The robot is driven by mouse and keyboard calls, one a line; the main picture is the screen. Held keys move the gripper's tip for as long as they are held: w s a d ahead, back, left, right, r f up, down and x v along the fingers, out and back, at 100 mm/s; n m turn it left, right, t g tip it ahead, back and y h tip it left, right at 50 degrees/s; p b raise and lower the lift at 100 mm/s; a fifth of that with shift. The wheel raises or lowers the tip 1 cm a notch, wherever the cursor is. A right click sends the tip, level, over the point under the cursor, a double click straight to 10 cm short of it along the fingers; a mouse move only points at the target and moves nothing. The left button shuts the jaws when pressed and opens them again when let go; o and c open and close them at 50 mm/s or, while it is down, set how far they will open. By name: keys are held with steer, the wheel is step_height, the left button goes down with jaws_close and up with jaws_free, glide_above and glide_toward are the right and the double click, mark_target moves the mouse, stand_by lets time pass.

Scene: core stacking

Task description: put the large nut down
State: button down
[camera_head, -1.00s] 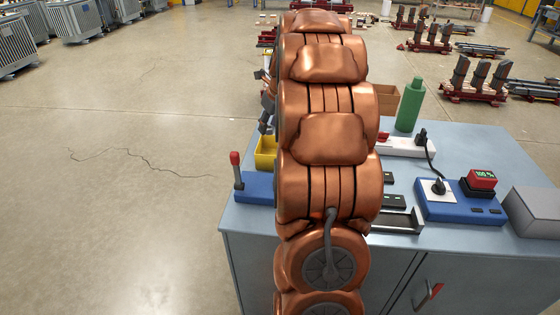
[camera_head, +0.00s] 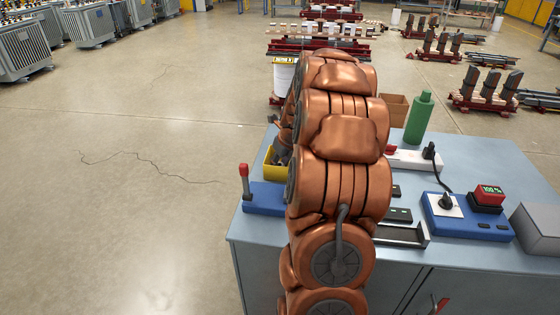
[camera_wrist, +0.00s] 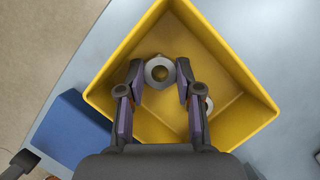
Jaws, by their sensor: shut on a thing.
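The large nut (camera_wrist: 160,62) is a grey metal ring between the fingertips of my gripper (camera_wrist: 160,78) in the wrist view. The gripper is shut on it, with a finger on either side. The nut shows over the inside of the yellow bin (camera_wrist: 105,62); I cannot tell whether it touches the floor of the bin. In the head view my gripper (camera_head: 281,150) is at the yellow bin (camera_head: 272,178), partly hidden by my copper arm. The nut is not visible there.
Another grey round part (camera_wrist: 208,104) lies in the bin, partly behind the right finger. A blue block with a red-topped lever (camera_head: 265,198) stands beside the bin. A green bottle (camera_head: 418,118) and a blue charger unit (camera_head: 465,220) stand farther right on the bench (camera_head: 390,258).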

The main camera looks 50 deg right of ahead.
steer(key=c, duration=1.1)
jaws_free()
steer(key=shift+f, duration=0.1)
steer(key=shift+o, duration=0.2)
steer(key=b+v, duration=0.1)
steer(key=v, duration=1.1)
steer(key=shift+b, duration=0.4)
